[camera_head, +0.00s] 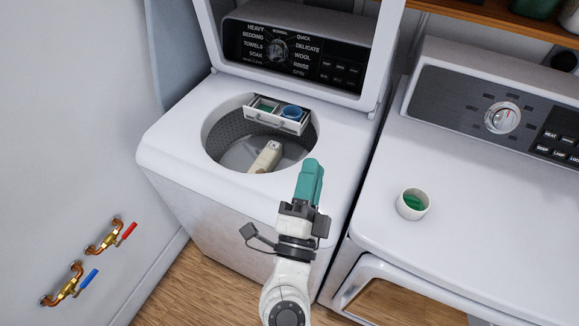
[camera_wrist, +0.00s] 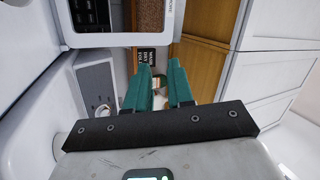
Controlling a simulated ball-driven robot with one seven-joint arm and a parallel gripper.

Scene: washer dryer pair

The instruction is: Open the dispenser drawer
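The dispenser drawer (camera_head: 274,122) is a white tray at the back rim of the washer's tub opening. It stands out over the tub, its inside showing from above. One compartment looks green (camera_head: 265,104); a blue round cup (camera_head: 291,111) sits at the right. A handle shows on its front. My gripper (camera_head: 314,163), with teal fingers, is in front of the tub's front right rim, apart from the drawer. In the wrist view, the two fingers (camera_wrist: 159,88) have a gap between them with nothing held.
The washer lid (camera_head: 381,60) stands raised. A beige bottle-like object (camera_head: 266,157) lies in the tub. A white cup with green contents (camera_head: 413,204) stands on the dryer (camera_head: 480,200) at right. Pipes with red and blue valves (camera_head: 110,236) are on the left wall.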

